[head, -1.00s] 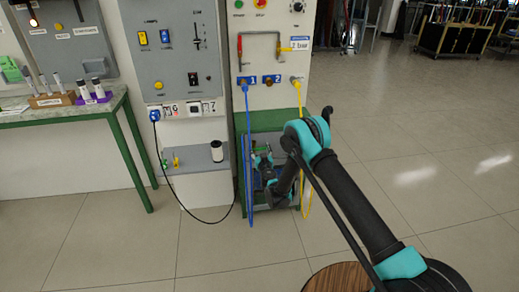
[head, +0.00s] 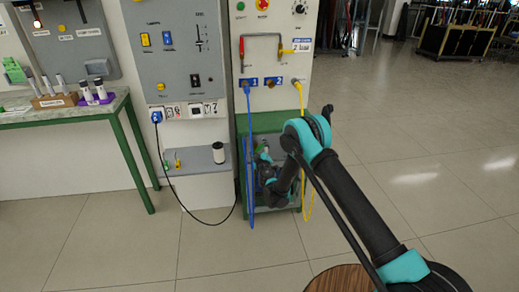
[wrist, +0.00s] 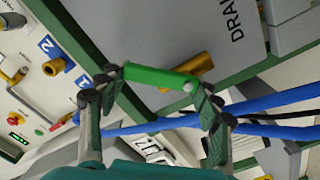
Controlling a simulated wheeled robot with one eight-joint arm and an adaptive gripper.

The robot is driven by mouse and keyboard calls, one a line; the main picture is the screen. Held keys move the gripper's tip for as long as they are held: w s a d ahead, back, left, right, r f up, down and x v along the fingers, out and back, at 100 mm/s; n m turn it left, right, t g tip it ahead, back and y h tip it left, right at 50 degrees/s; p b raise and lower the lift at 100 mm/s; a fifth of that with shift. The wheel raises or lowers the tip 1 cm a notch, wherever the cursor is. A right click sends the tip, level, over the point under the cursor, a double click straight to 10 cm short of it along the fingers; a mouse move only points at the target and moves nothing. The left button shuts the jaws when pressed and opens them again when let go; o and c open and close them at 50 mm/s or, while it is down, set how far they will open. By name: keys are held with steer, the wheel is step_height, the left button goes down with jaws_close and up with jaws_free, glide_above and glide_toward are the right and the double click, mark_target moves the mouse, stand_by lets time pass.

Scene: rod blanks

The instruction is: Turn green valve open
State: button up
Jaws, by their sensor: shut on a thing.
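The green valve handle (wrist: 152,76) is a short green bar, seen in the wrist view between my two fingertips. My gripper (wrist: 160,84) is shut on it, with one finger at each end of the bar. A brass pipe piece (wrist: 192,68) shows just behind the handle, beside the grey panel lettered "DRA…" (wrist: 225,30); the rest of the word is cut off. In the head view my gripper (head: 265,165) is low at the front of the green-framed stand, between the hoses.
A blue hose (head: 249,180) and a yellow hose (head: 303,180) hang close on either side of my gripper. In the wrist view blue hose (wrist: 270,105) runs behind the right finger. A shelf with a dark-topped white cylinder (head: 218,153) is to the left. Open floor lies right.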

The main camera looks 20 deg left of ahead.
steer(key=n, duration=0.3)
steer(key=a+n, duration=0.1)
steer(key=shift+s+r+n, duration=0.15)
steer(key=shift+s+n, duration=0.15)
steer(key=shift+s, duration=0.05)
steer(key=shift+s+a+n, duration=0.15)
steer(key=shift+a+n, duration=0.05)
steer(key=shift+n, duration=0.8)
steer(key=shift+s+a+n, duration=0.1)
steer(key=shift+a+n, duration=0.1)
steer(key=shift+n, duration=0.8)
steer(key=o, duration=1.2)
steer(key=shift+c, duration=0.2)
